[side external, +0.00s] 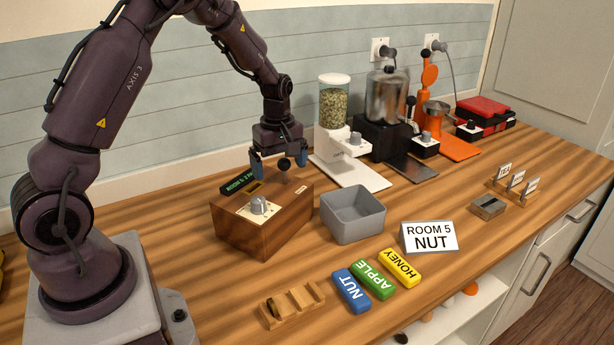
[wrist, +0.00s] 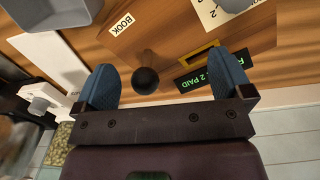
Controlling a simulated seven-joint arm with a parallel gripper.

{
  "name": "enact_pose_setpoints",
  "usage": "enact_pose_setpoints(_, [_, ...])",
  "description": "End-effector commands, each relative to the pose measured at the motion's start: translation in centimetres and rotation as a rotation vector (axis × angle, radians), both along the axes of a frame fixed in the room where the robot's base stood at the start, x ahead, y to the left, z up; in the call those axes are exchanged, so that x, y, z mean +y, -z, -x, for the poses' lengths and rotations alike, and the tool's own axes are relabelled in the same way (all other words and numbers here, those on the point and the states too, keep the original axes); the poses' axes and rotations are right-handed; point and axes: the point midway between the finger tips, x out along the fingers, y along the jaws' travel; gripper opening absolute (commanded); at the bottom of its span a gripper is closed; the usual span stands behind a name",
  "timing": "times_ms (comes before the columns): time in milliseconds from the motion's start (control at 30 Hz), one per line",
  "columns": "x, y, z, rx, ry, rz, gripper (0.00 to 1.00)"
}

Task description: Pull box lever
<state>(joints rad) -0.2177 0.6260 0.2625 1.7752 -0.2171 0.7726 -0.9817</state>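The wooden box (side external: 245,228) stands on the counter beside a grey bin. Its lever has a round black ball knob (side external: 284,164), also seen in the wrist view (wrist: 145,80). A "BOOK" label (wrist: 121,25) is near the lever. My gripper (side external: 279,162) points down over the box's far right end, its blue fingers open. In the wrist view my gripper (wrist: 166,78) has one finger on each side of the ball, with gaps to both; the ball is nearer the left finger. The box top also carries a grey dial (side external: 259,205), a yellow-framed slot (wrist: 198,54) and a green-lettered display (side external: 239,182).
A grey open bin (side external: 352,232) stands right of the box. Blue, green and yellow word blocks (side external: 373,280), a wooden rack (side external: 291,304) and a "ROOM 5 NUT" sign (side external: 429,237) are in front. A grain dispenser (side external: 335,103) and other machines stand behind to the right.

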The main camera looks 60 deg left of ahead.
Motion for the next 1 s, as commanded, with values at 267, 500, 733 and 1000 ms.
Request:
enact_pose_setpoints(267, [-0.1,-0.4,-0.2,-0.005,0.002,-0.001,1.0])
enact_pose_setpoints(500, [0.0,-3.1,-0.2,-0.007,0.002,-0.002,1.0])
enact_pose_setpoints(733, [-0.1,-5.9,-0.2,-0.008,0.002,-0.001,1.0])
enact_pose_setpoints(1000, [-0.1,-8.0,-0.2,-0.004,0.001,-0.001,1.0])
